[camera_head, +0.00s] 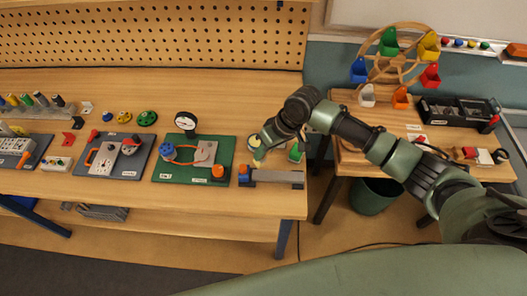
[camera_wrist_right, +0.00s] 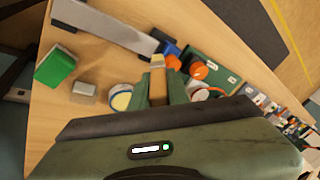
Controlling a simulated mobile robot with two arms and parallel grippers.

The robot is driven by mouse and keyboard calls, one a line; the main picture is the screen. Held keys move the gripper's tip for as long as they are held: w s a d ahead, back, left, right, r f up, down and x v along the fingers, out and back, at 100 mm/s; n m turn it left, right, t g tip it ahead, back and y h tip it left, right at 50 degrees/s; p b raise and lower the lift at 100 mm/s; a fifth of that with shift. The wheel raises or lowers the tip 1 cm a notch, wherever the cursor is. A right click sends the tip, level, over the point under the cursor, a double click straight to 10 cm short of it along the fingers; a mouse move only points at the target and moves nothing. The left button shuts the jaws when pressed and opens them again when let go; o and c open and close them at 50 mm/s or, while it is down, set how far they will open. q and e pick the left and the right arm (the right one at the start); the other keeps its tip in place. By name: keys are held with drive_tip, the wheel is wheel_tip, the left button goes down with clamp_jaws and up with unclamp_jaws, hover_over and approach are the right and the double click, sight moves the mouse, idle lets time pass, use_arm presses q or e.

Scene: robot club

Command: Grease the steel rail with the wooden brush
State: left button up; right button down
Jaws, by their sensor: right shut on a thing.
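The steel rail (camera_head: 278,176) is a grey bar near the front right edge of the workbench, with a blue end piece (camera_head: 244,170) at its left. The rail crosses the top left of the right wrist view (camera_wrist_right: 112,28). My right gripper (camera_head: 261,154) is shut on the wooden brush (camera_wrist_right: 158,88), whose pale tip (camera_wrist_right: 158,60) points toward the rail's blue end. I cannot tell whether the tip touches anything. A round tin with yellowish contents (camera_wrist_right: 121,99) stands beside the gripper. My left gripper is not in view.
A green board (camera_head: 226,152) with a gauge and orange knob lies left of the rail. A green box (camera_wrist_right: 55,67) and a small grey block (camera_wrist_right: 84,89) stand near the tin. A side table with a wooden wheel (camera_head: 397,62) is at the right, across a gap.

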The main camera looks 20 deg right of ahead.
drive_tip(key=shift+w+r, duration=0.1)
drive_tip(key=shift+r, duration=0.65)
drive_tip(key=shift+s+r, duration=0.25)
drive_tip(key=shift+r, duration=0.1)
drive_tip(key=shift+w+f, duration=0.1)
drive_tip(key=shift+w, duration=0.1)
drive_tip(key=shift+s, duration=0.1)
